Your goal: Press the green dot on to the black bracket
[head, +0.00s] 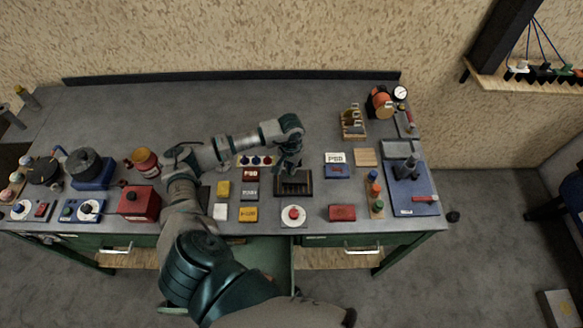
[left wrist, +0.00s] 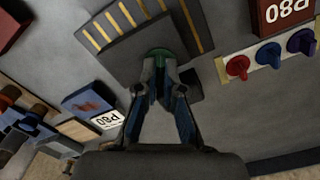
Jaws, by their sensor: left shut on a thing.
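My left gripper (left wrist: 160,68) is shut on the green dot (left wrist: 158,53), a small green disc at its fingertips. The fingers hide part of the disc. The black bracket (left wrist: 122,50) is a dark flat piece on a base with yellow stripes. The disc is over or against the bracket's edge; I cannot tell whether they touch. In the head view, my left gripper (head: 289,164) points down at the far edge of the black bracket (head: 293,183), and the dot is not clearly visible there. My right gripper is not in view.
Three coloured knobs (left wrist: 269,56) stand on a pale strip beside the base. A P80 card (head: 335,158) and blue block (head: 337,171) lie to its right. A white disc with a red button (head: 293,215) is in front. The bench's back left is mostly clear.

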